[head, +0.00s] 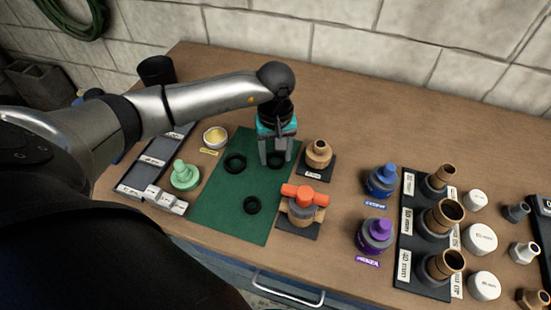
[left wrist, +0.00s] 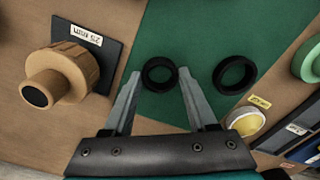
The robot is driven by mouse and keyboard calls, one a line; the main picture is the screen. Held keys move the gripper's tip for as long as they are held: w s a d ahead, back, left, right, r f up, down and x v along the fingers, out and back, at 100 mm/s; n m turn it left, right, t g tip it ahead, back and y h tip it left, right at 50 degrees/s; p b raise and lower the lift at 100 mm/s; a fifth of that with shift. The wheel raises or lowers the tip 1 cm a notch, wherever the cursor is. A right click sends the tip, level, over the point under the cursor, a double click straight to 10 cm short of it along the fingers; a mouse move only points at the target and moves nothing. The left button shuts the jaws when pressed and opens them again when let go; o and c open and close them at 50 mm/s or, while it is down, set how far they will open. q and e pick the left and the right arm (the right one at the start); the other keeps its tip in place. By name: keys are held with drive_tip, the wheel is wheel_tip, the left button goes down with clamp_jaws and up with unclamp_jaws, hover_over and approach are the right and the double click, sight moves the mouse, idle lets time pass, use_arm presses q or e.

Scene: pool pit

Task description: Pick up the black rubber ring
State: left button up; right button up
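Three black rubber rings lie on the green mat (head: 222,215) in the head view. One ring (head: 276,160) shows between my left gripper's fingers. A second, larger ring (head: 235,163) lies to its left, and a third ring (head: 252,204) lies nearer the mat's front. My left gripper (head: 276,157) is open and points down. In the left wrist view its fingertips (left wrist: 159,73) stand on either side of the first ring (left wrist: 160,88). The larger ring (left wrist: 235,88) lies to the right. I cannot tell whether the fingers touch the ring. My right gripper is not in view.
A brass fitting (head: 319,152) stands close to the right of my left gripper, with an orange-handled valve (head: 304,196) in front of it. A small bowl (head: 215,136) and a green fitting (head: 185,175) stand left of the mat.

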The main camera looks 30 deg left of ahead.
use_arm(q)
drive_tip(key=c, duration=0.8)
drive_tip(key=shift+r, duration=0.1)
wheel_tip(320, 180, up, 20)
drive_tip(key=shift+f+p, duration=0.1)
drive_tip(key=shift+p, duration=0.7)
drive_tip(key=o, duration=0.8)
drive_tip(key=c, duration=0.7)
